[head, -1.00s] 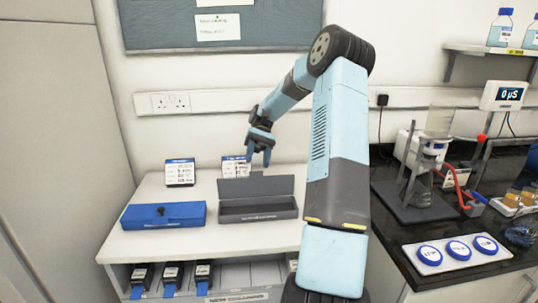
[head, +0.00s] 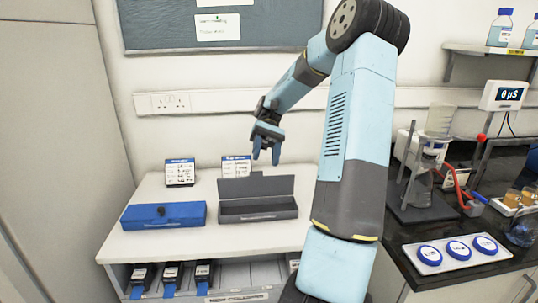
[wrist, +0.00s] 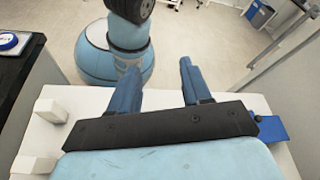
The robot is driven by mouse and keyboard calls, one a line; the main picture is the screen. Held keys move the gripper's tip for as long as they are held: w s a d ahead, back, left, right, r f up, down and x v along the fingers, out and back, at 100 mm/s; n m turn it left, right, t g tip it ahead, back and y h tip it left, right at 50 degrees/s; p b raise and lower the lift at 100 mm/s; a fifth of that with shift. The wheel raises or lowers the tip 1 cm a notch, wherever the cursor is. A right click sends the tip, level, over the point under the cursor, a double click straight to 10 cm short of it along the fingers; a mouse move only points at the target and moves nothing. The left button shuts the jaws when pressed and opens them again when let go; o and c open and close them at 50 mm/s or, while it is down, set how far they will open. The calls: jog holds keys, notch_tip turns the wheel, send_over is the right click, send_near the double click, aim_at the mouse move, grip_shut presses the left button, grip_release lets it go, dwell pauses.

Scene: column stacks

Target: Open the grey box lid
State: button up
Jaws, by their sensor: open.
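The grey box (head: 258,209) stands on the white bench in the head view. Its lid (head: 256,187) is raised and leans back behind the open box, and the inside looks dark and empty. My gripper (head: 266,158) is above and behind the lid, fingers pointing down, open and apart from the box. In the wrist view the two blue fingers of my gripper (wrist: 158,85) are spread with nothing between them. The grey box is not visible in the wrist view.
A shut blue box (head: 163,216) sits left of the grey one on the white bench (head: 240,240). Small label cards (head: 180,172) stand behind. Several black cartridges sit on the shelf below. A dark counter with a white tray (head: 458,256) is at right.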

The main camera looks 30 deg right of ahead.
jog(key=shift+s+a+r, duration=0.15)
jog(key=shift+s+r, duration=0.15)
jog(key=shift+s, duration=0.25)
jog(key=shift+s+a+r, duration=0.1)
jog(key=shift+s+r, duration=0.15)
jog(key=shift+s, duration=0.3)
jog(key=shift+c, duration=0.2)
